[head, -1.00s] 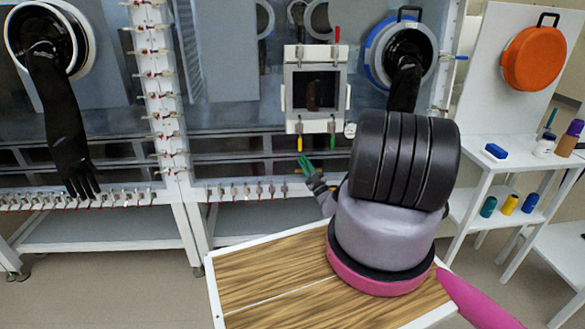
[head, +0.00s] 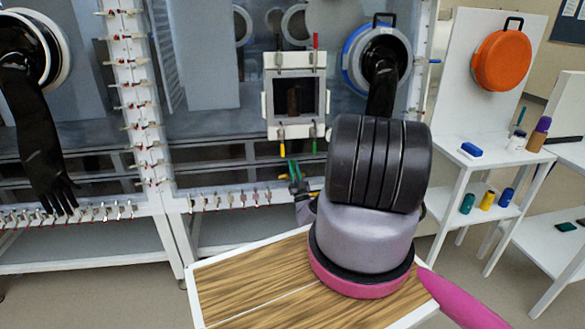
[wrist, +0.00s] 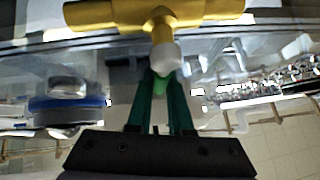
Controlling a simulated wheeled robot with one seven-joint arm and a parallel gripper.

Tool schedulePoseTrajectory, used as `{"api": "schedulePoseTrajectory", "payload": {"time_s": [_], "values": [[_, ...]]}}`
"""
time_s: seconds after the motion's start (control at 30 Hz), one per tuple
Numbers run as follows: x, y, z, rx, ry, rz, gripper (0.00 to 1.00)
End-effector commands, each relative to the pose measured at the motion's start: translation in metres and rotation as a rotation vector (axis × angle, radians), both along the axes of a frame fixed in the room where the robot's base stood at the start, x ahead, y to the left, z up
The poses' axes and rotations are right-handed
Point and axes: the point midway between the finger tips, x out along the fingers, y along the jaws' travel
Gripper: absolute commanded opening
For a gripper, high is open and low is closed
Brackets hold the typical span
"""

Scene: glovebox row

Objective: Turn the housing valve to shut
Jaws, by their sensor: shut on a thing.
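The housing valve (wrist: 160,15) shows at the top of the wrist view as a yellow T-shaped body with a white part under it. In the head view my gripper (head: 294,170) is small, just below the framed window (head: 295,97) of the glovebox. The valve is too small there to make out its angle, and my arm covers the area to the right.
A black glove (head: 42,140) hangs from the left port, and another (head: 382,92) hangs behind my arm. A wood-topped surface (head: 235,285) lies in front. A white shelf (head: 470,160) with bottles and an orange round lid (head: 503,60) stand at the right.

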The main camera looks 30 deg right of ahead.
Motion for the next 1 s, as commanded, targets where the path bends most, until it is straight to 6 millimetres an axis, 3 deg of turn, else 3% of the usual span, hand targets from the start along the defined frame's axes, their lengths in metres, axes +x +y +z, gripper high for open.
{"api": "schedulePoseTrajectory", "payload": {"time_s": [0.23,0.27,0.3,0.33,0.73,1.0], "values": [[-0.001,-0.001,-0.001,0.003,0.002,-0.003,0.00],[-0.001,-0.001,-0.001,0.003,0.002,-0.003,0.26],[-0.001,-0.001,-0.001,0.002,0.002,-0.002,0.41],[-0.001,-0.001,-0.001,0.002,0.002,-0.002,0.48],[-0.004,0.000,-0.004,0.001,0.002,-0.001,0.48],[-0.044,0.004,-0.037,0.004,0.004,-0.005,0.48]]}}
